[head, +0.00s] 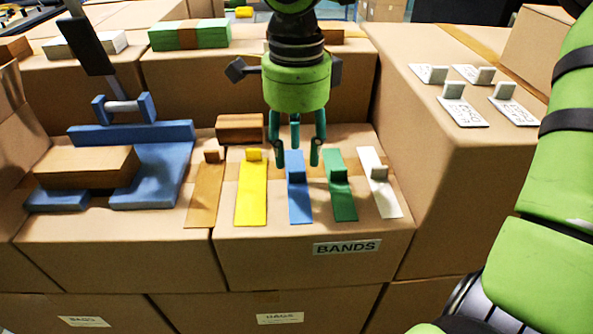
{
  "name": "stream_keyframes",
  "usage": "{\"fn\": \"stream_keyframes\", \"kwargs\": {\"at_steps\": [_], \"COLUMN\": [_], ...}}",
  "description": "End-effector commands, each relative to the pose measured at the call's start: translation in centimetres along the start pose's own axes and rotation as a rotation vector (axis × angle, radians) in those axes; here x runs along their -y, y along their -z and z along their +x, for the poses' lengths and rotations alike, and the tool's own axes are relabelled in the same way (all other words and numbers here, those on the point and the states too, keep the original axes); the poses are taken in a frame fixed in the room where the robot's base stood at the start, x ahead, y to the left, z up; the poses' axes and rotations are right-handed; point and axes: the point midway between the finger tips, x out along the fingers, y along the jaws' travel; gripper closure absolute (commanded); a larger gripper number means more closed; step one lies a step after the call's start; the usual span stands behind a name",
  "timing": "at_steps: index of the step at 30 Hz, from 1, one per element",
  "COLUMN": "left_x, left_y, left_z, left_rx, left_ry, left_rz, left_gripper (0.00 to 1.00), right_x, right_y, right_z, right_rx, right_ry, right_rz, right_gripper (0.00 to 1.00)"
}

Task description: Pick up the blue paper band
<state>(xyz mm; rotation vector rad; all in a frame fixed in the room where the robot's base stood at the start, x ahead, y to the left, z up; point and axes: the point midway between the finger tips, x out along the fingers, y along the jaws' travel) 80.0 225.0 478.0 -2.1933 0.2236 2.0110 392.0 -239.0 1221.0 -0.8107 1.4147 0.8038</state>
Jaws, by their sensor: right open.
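The blue paper band (299,203) lies flat on the cardboard box labelled BANDS (347,248), between a yellow band (251,203) on its left and a green band (343,202) on its right. The fingers are open and hold nothing. I cannot tell whether they touch the band. My left gripper is not in view.
A brown band (203,207) and a white band (381,194) lie at the row's ends. A small wooden block (240,128) stands behind. A blue stand (160,170) with a wooden block is at left. Labelled tags (463,112) lie on the right box.

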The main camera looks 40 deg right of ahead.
Motion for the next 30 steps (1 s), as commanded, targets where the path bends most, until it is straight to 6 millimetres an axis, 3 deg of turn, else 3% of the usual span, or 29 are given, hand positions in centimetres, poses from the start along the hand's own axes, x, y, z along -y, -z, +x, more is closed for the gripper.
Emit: {"fn": "stream_keyframes", "kwargs": {"at_steps": [4,9,17,18,22,30], "left_x": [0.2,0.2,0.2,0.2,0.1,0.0], "left_y": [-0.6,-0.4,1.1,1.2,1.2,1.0], "left_z": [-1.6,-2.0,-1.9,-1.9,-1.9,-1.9], "left_rx": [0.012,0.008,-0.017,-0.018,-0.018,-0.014], "left_ry": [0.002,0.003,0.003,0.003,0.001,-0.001], "left_rz": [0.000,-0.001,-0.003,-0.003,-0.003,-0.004], "left_gripper": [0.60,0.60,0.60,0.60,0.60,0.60], "right_x": [-0.4,-0.4,-0.4,-0.4,-0.4,-0.3], "right_y": [0.2,0.1,0.1,0.1,0.1,0.1], "right_z": [1.9,4.1,4.6,4.6,4.5,4.5], "right_rx": [-0.004,0.000,0.003,0.003,0.003,0.003], "right_ry": [-0.007,-0.003,-0.001,-0.001,-0.001,-0.001], "right_rz": [-0.001,0.001,0.002,0.002,0.002,0.002], "right_gripper": [0.57,0.57,0.57,0.70,0.99,1.00]}}
